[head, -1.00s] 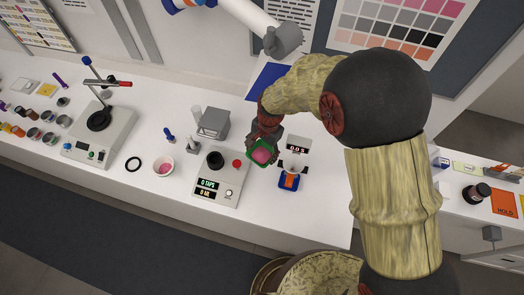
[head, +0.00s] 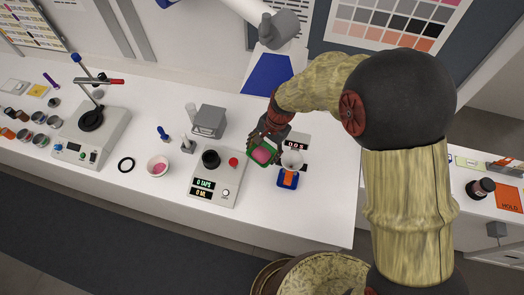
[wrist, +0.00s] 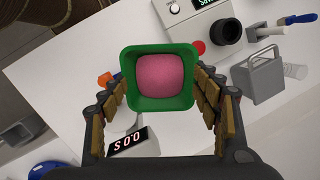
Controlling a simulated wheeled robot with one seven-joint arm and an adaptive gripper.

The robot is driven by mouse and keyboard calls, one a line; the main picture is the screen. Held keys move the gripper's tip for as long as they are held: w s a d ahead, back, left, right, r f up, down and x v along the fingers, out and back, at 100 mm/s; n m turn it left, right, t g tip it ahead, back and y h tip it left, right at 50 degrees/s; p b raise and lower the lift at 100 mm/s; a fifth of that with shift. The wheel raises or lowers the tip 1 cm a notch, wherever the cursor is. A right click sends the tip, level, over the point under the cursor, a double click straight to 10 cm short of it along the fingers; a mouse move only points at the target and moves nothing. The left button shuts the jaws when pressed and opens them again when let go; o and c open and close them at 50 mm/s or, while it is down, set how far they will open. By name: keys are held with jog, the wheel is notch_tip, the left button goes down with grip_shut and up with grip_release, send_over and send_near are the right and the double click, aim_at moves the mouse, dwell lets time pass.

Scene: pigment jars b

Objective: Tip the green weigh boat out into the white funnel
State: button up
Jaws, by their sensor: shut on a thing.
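The green weigh boat (head: 252,155) holds a rounded heap of pink powder (head: 262,154). My gripper (head: 272,140) is shut on the boat. In the wrist view the green boat (wrist: 160,103) sits between my two finger pads, with its open top facing the camera and the pink powder (wrist: 160,78) inside.
A small display (head: 296,145) is behind the funnel. A white bowl with pink powder (head: 158,165) is further left. The counter's front right is clear.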

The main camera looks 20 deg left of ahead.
aim_at(265, 155)
jog(key=shift+w+d+f+b, duration=0.15)
jog(key=shift+f+b, duration=0.15)
jog(key=shift+b, duration=0.25)
jog(key=shift+w+d+r+y+b, duration=0.2)
jog(key=shift+d+y+b, duration=0.25)
jog(key=shift+b, duration=0.5)
jog(key=shift+w+d+r+g+y+b, duration=0.3)
jog(key=shift+d+y+b, duration=0.25)
jog(key=shift+b, duration=0.5)
jog(key=shift+w+d+r+g+y+b, duration=0.15)
jog(key=shift+d+g+y+b, duration=0.3)
jog(key=shift+b, duration=0.55)
jog(key=shift+w+d+r+g+y+b, duration=0.3)
jog(key=shift+d+y+b, duration=0.35)
jog(key=shift+b, duration=0.45)
jog(key=shift+w+d+r+g+y+b, duration=0.35)
jog(key=shift+d+g+y+b, duration=0.6)
jog(key=shift+y, duration=0.7)
jog(key=shift+w+d+r+g+y+b, duration=0.2)
jog(key=shift+w+d+g+y+b, duration=0.3)
jog(key=shift+y+b, duration=1)
jog(key=shift+w+d+r+g+y+b, duration=0.3)
jog(key=shift+d+g+y+b, duration=0.6)
jog(key=shift+y, duration=0.95)
